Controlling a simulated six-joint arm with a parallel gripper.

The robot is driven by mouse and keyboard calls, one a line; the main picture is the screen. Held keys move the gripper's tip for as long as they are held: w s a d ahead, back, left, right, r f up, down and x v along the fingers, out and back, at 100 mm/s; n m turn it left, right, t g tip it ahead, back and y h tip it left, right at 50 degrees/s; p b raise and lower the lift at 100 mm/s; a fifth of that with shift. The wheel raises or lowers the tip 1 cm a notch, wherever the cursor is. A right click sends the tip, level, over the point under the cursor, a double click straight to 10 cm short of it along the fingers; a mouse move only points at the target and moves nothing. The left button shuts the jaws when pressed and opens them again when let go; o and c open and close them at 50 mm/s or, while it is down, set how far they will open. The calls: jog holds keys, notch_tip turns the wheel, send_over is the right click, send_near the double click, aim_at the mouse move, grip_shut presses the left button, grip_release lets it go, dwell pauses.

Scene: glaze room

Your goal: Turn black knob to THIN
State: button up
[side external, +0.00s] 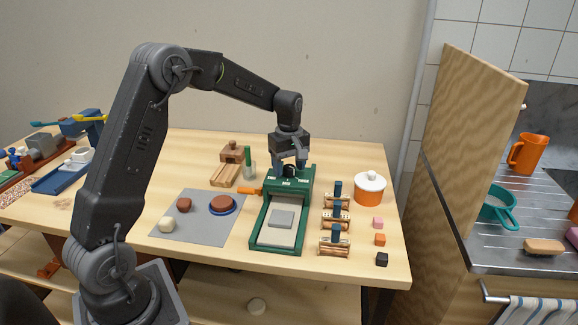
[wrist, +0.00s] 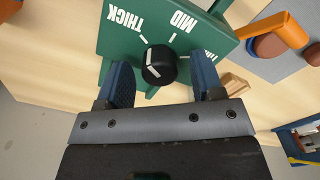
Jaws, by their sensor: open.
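The black knob (wrist: 159,65) sits on the green panel (wrist: 103,40) of a green-framed press (side external: 257,226). THICK (wrist: 124,20) and MID (wrist: 183,34) are readable there; the THIN label is partly hidden by the right finger. My gripper (wrist: 163,80) is open, its blue fingers on either side of the knob with gaps between. In the side view my gripper (side external: 290,167) is over the panel and largely hides the knob.
An orange handle (side external: 249,191) sticks out left of the press. A grey mat (side external: 192,235) with clay pieces lies farther left. A wooden partition (side external: 466,150) rises beyond the table's right edge.

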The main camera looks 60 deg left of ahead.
jog(key=shift+f, duration=0.1)
jog(key=shift+c, duration=0.3)
jog(key=c, duration=0.9)
jog(key=shift+o, duration=0.2)
